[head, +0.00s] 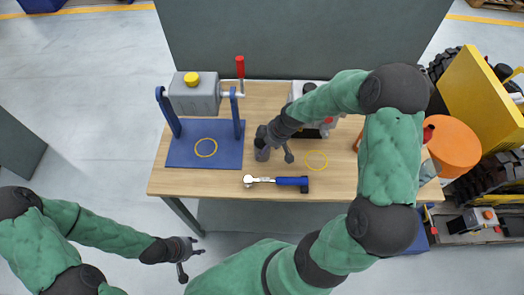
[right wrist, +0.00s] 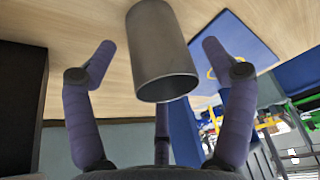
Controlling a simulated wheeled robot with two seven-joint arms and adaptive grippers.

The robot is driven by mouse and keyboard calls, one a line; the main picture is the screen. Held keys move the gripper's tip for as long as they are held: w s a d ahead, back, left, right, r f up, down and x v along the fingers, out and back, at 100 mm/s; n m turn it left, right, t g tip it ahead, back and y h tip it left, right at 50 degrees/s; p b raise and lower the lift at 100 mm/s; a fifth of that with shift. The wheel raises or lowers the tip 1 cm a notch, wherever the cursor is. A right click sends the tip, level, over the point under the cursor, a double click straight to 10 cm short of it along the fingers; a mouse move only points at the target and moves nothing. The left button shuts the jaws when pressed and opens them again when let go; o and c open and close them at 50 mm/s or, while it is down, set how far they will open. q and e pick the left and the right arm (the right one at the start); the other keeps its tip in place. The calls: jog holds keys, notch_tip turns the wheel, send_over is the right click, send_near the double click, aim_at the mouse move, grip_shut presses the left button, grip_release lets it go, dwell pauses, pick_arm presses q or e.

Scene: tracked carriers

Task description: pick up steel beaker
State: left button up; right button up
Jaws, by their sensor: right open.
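The steel beaker (head: 262,152) is a grey metal cylinder upright on the wooden table, right of the blue stand. In the right wrist view the beaker (right wrist: 160,50) lies between the spread fingers, with a gap on each side. My right gripper (right wrist: 158,65) is open and empty; in the head view it (head: 275,145) partly covers the beaker. My left gripper (head: 188,258) is away in front of the table, low over the floor, its fingers spread and nothing between them.
A grey crank device (head: 195,95) stands on a blue base (head: 180,155) at the left. A blue-handled ratchet (head: 290,181) lies in front of the beaker. An orange cylinder (head: 455,145) and yellow panel (head: 480,95) are at the right.

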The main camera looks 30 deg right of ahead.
jog(key=shift+x, duration=0.75)
jog(key=c, duration=1.2)
jog(key=shift+o, duration=0.2)
jog(key=shift+r, duration=0.1)
